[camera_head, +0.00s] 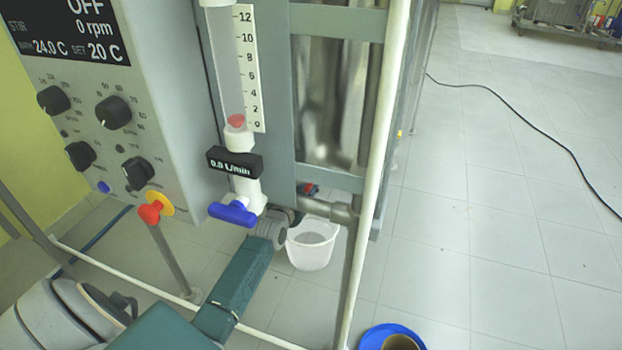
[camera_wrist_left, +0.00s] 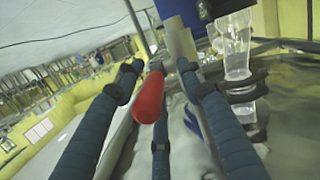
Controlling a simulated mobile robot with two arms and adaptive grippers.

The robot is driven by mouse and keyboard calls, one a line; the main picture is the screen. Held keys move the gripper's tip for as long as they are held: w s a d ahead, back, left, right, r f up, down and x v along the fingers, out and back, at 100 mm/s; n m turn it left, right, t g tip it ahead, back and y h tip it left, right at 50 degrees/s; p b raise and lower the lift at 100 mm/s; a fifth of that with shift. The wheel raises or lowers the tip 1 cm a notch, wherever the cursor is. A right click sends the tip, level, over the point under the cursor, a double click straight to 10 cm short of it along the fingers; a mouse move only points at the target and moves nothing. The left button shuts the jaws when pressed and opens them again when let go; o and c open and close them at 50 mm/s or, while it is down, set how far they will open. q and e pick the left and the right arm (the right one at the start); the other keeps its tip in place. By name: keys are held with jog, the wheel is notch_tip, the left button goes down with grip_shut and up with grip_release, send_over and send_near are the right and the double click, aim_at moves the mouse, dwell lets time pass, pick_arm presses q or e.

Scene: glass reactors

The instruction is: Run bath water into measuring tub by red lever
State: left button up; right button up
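The measuring tub (camera_head: 313,246), a white translucent bucket, stands on the floor below the pipework behind the frame. A small red lever (camera_head: 310,188) shows on the pipe above it, partly hidden. In the left wrist view the red lever (camera_wrist_left: 148,98) lies lengthwise between my left gripper's (camera_wrist_left: 157,72) dark fingers. The fingers are spread, with gaps showing around the lever; I cannot tell whether any finger touches it. In the head view my left arm reaches in low from the left, and its gripper (camera_head: 292,216) is mostly hidden behind the flow meter and pipe. My right gripper is not in view.
A flow meter (camera_head: 235,162) with a blue handle (camera_head: 232,214) hangs in front. A control panel (camera_head: 105,110) with a red knob (camera_head: 150,211) is at left. A white upright post (camera_head: 380,140) stands right of the tub. A blue dish (camera_head: 370,340) is at the bottom edge. Floor at right is mostly clear.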

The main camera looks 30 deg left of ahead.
pick_arm(q)
jog(key=shift+w+d, duration=0.1)
jog(key=shift+d, duration=0.05)
jog(key=shift+d, duration=0.1)
jog(key=shift+s+d, duration=0.15)
jog(key=shift+s, duration=0.35)
jog(key=v, duration=1.1)
